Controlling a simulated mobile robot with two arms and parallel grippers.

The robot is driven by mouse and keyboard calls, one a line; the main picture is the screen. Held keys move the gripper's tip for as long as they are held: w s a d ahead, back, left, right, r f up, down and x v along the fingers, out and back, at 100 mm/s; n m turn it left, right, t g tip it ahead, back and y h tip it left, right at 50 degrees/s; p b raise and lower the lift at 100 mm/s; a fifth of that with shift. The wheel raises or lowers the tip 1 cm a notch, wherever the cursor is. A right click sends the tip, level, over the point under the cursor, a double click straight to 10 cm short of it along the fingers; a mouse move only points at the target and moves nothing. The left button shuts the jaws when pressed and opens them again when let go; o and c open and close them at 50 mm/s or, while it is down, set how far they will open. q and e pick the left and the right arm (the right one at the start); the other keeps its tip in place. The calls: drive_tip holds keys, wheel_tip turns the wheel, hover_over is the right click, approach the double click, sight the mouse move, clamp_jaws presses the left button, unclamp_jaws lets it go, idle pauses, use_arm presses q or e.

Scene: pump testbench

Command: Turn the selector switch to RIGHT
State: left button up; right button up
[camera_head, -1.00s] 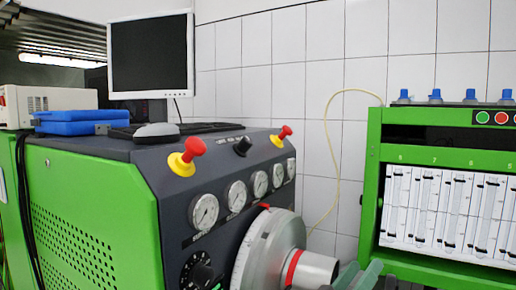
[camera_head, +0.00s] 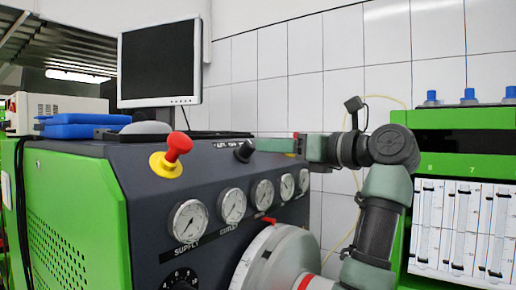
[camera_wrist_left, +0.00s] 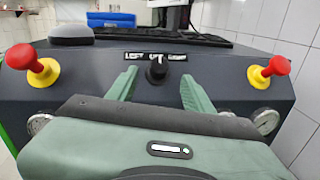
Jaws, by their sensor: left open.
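The selector switch is a black knob (camera_head: 245,150) on the sloped dark panel of the green bench, under a small label strip. In the left wrist view, the knob (camera_wrist_left: 157,72) stands upright between my green fingers, with a light mark at its top. My left gripper (camera_head: 262,145) reaches in from the right at the knob. In the left wrist view its fingers (camera_wrist_left: 158,76) are open, one on each side of the knob with visible gaps. I cannot tell if the tips touch the panel. My right gripper is not in view.
Red-and-yellow emergency buttons flank the switch, the left one (camera_head: 172,157) and the right one (camera_wrist_left: 268,70). Gauges (camera_head: 188,221) and a round metal housing (camera_head: 275,258) sit below. A mouse (camera_wrist_left: 71,34) and a keyboard lie behind. A green flowmeter cabinet (camera_head: 462,120) stands right.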

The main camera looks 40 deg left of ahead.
sight(253, 146)
use_arm(q)
drive_tip(key=a+p, duration=0.1)
drive_tip(key=a, duration=0.6)
drive_tip(key=shift+d, duration=0.1)
drive_tip(key=c, duration=0.9)
clamp_jaws()
